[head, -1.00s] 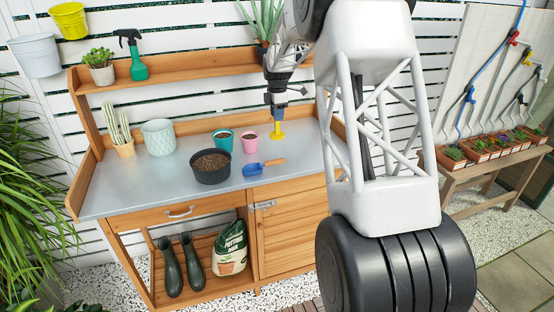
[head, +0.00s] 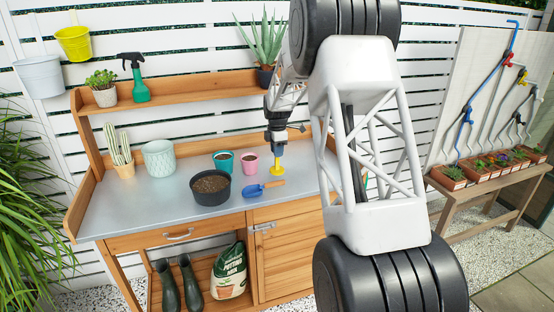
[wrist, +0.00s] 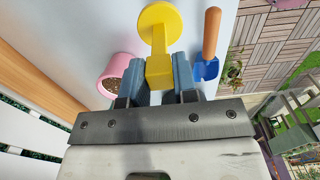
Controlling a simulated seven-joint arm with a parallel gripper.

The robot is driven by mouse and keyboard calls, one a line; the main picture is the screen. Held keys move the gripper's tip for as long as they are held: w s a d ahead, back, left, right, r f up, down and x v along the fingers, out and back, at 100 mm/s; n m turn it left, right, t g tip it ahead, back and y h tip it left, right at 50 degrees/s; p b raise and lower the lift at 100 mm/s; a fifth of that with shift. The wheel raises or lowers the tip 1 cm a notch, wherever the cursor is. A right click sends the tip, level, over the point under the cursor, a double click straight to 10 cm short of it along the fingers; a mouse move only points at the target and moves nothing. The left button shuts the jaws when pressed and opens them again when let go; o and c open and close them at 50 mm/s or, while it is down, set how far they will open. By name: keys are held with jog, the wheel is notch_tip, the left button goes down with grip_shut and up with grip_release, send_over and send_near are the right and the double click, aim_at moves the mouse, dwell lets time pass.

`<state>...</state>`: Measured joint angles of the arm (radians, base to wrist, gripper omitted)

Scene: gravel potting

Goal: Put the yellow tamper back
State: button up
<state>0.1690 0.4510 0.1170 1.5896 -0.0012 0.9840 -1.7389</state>
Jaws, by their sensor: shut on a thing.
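My gripper (head: 275,140) is shut on the yellow tamper (head: 277,163). The tamper hangs upright below the fingers with its round foot down, at the right part of the bench top. In the wrist view, the tamper's yellow handle (wrist: 160,68) sits between the two blue-grey fingers, and its disc foot shows beyond them. I cannot tell whether the foot touches the bench or is just above it. No stand or holder for the tamper is clearly seen; my arm hides the bench's right end.
On the grey bench top (head: 130,205), a pink pot (head: 249,164) and a teal pot (head: 224,166) stand left of the tamper. A blue scoop (head: 258,190) with a wooden handle lies in front. A black gravel pot (head: 211,194) stands front-left, with a patterned planter (head: 159,158) further left.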

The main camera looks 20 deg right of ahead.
aim_at(277, 169)
jog(key=shift+f, duration=1.85)
jog(key=shift+f, duration=0.1)
jog(key=o, duration=0.9)
jog(key=shift+f, duration=0.1)
notch_tip(277, 169, up, 12)
jog(key=shift+r, duration=0.2)
